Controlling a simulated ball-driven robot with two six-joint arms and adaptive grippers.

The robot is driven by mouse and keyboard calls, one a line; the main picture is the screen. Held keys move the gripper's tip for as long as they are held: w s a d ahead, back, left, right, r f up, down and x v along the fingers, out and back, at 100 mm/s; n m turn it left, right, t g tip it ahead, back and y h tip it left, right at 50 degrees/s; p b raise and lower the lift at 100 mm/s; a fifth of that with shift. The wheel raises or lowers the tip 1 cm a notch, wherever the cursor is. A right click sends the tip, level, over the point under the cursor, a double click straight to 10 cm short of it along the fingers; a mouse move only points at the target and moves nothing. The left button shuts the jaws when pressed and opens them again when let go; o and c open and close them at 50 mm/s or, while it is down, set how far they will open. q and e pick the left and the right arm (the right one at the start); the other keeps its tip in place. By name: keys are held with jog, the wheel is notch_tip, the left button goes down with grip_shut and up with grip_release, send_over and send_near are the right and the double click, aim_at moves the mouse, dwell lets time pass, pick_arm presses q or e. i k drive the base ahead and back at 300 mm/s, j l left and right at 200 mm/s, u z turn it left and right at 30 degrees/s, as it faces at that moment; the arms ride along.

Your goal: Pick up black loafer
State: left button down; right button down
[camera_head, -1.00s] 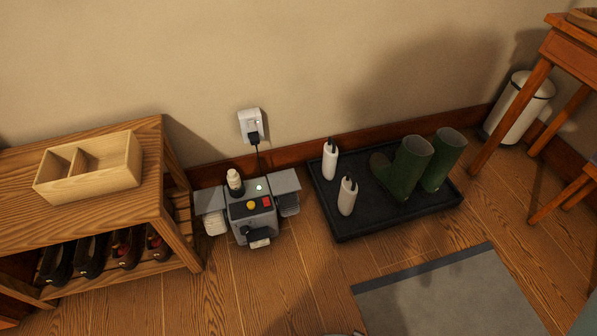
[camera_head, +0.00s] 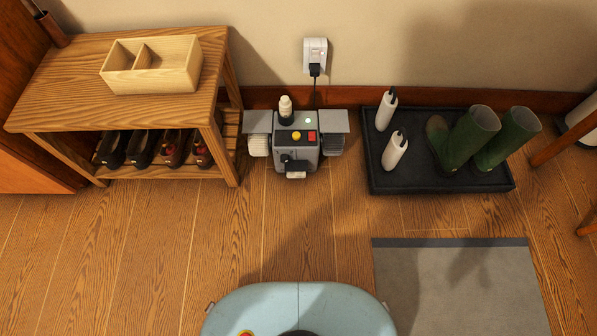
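A pair of black loafers stands on the lower slatted shelf of the wooden bench at the left. One black loafer (camera_head: 112,148) is at the left end, and the other black loafer (camera_head: 142,148) is beside it. Their rear parts are in shadow under the bench top. Neither of my grippers is in view.
A dark red pair of shoes (camera_head: 173,148) stands right of the loafers. The wooden bench (camera_head: 75,97) carries a divided wooden box (camera_head: 150,82). A grey shoe-polishing machine (camera_head: 297,140), plugged into a wall outlet (camera_head: 315,52), and a black boot tray (camera_head: 400,181) stand right. Floor before the bench is clear.

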aim_at(111, 153)
jog(key=u, duration=0.95)
